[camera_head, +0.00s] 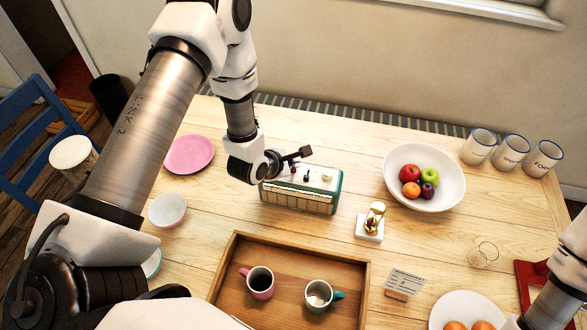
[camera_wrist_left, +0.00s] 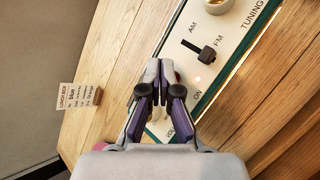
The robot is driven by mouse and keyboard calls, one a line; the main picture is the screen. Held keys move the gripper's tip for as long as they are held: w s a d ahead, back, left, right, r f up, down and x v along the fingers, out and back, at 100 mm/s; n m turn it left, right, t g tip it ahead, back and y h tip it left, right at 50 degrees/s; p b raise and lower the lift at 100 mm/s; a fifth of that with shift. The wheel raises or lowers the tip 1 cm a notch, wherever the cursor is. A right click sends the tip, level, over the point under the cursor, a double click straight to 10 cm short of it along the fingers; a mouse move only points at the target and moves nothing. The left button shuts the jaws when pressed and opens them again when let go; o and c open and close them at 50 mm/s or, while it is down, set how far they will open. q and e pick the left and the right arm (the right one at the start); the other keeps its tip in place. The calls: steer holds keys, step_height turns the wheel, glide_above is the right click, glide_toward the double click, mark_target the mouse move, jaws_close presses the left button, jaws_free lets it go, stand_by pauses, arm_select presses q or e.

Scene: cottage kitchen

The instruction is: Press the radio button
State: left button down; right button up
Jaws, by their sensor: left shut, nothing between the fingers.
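The radio (camera_head: 302,194) is a teal and cream box standing on the wooden table. My left gripper (camera_head: 300,154) is over its top, with the fingers shut and empty. In the left wrist view the fingertips (camera_wrist_left: 160,72) lie over the edge of the radio's cream top panel (camera_wrist_left: 222,22). The panel shows a dark AM/FM switch (camera_wrist_left: 206,53), a pale knob (camera_wrist_left: 217,5) and ON, VOL and TUNING lettering. A small reddish spot beside the fingertips is partly hidden by them. I cannot tell whether the fingers touch the panel. My right gripper is out of view.
A wooden tray (camera_head: 230,275) with two mugs stands in front of the radio. A fruit bowl (camera_head: 446,172) and a gold ornament (camera_head: 374,217) are to its right. A pink plate (camera_head: 189,155) is to its left. A lunch box card (camera_wrist_left: 78,97) shows in the left wrist view.

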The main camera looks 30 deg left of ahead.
arm_select(q)
steer(key=shift+f, duration=0.4)
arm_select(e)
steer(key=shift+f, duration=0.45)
arm_select(q)
steer(key=shift+r, duration=0.2)
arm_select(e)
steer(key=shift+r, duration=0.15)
arm_select(q)
steer(key=shift+r, duration=0.3)
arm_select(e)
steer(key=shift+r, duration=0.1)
arm_select(q)
step_height(320, 180, up, 6)
steer(key=p, duration=0.4)
steer(key=shift+r, duration=0.1)
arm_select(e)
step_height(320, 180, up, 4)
